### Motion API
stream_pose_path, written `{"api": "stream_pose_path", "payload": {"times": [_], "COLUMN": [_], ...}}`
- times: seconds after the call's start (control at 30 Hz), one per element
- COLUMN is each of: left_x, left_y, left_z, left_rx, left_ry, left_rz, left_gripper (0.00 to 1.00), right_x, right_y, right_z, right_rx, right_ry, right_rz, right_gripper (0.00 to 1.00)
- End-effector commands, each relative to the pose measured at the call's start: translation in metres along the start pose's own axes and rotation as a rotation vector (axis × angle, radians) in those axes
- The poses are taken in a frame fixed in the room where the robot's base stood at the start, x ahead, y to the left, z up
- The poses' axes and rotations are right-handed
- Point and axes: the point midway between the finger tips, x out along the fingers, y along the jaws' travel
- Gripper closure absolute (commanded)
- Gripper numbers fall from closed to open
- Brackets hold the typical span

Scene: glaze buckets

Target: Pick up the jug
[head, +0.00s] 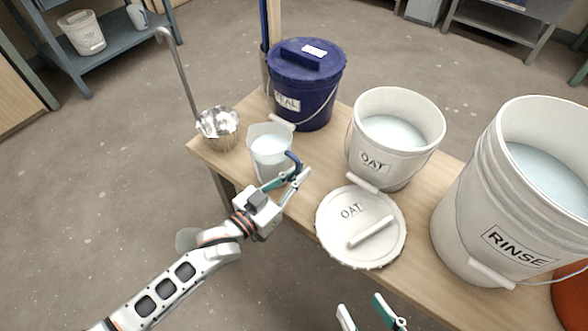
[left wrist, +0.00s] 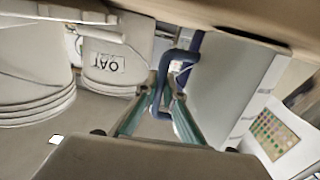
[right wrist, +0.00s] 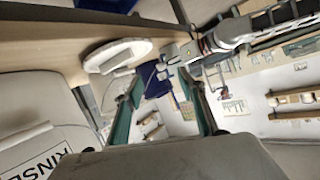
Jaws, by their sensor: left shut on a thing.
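The jug (head: 268,152) is a clear, whitish pitcher with a dark blue handle (head: 294,163). It is upright at the left part of the wooden table, beside the metal ladle. My left gripper (head: 285,180) has its teal fingers closed around the handle. The left wrist view shows the blue handle (left wrist: 160,85) between the fingers, with the pale jug body (left wrist: 225,85) to the right. I cannot tell whether the jug's base touches the table. My right gripper (head: 366,318) is at the bottom edge of the head view, fingers apart and empty; it also shows in the right wrist view (right wrist: 163,105).
A steel ladle (head: 218,128) stands left of the jug. A lidded blue bucket (head: 318,100) is behind it. The OAT bucket (head: 372,168), its loose lid (head: 335,235) and the large RINSE bucket (head: 470,220) fill the table to the right. Little tabletop is clear.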

Motion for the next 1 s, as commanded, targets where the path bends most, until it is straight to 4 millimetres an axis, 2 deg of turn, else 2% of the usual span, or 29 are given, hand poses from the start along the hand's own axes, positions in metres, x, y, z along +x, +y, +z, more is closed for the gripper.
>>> {"api": "stream_pose_path", "payload": {"times": [0.03,0.2,0.3,0.5,0.73,1.0], "left_x": [0.004,0.005,0.004,0.003,0.002,0.001], "left_y": [-0.002,-0.004,-0.004,-0.003,-0.001,-0.001], "left_z": [-0.025,-0.072,-0.099,-0.146,-0.182,-0.196], "left_rx": [0.014,0.023,0.025,0.024,0.020,0.014], "left_ry": [0.020,0.032,0.033,0.031,0.025,0.018], "left_rz": [0.001,0.001,0.001,0.001,0.001,0.000], "left_gripper": [1.00,1.00,1.00,1.00,1.00,1.00], "right_x": [-0.001,-0.006,-0.010,-0.017,-0.024,-0.028], "right_y": [0.005,0.023,0.031,0.046,0.060,0.069], "right_z": [-0.012,-0.016,-0.002,0.009,0.021,0.029], "right_rx": [-0.038,-0.175,-0.211,-0.265,-0.306,-0.325], "right_ry": [0.015,-0.014,-0.056,-0.102,-0.145,-0.173], "right_rz": [0.009,0.034,0.047,0.069,0.089,0.101], "right_gripper": [0.60,0.60,0.60,0.60,0.60,0.60]}}
